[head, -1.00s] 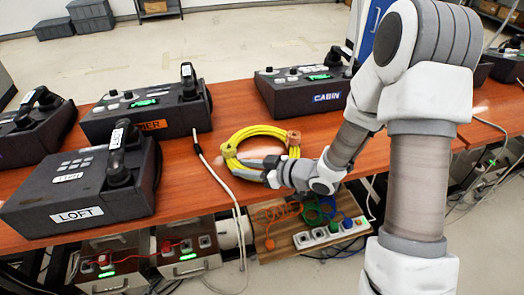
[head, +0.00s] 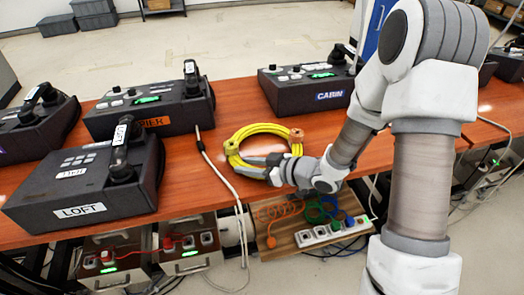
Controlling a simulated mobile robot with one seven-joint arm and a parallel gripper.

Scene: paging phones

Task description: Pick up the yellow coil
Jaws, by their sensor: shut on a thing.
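The yellow coil (head: 253,129) is a ring of several turns of cable with orange-brown ends, at the front middle of the wooden table in the head view. My gripper (head: 272,172) is at the coil's near right side. Its jaws are shut on the coil. The fingertips are partly hidden by the wrist and the coil. I cannot tell whether the coil is clear of the table.
Phone units labelled LOFT (head: 82,185), PIER (head: 150,108) and CABIN (head: 308,88) stand around the coil on the table (head: 232,98). A pale cable (head: 212,160) hangs over the front edge to the left. A power strip (head: 330,232) sits below on a wooden board.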

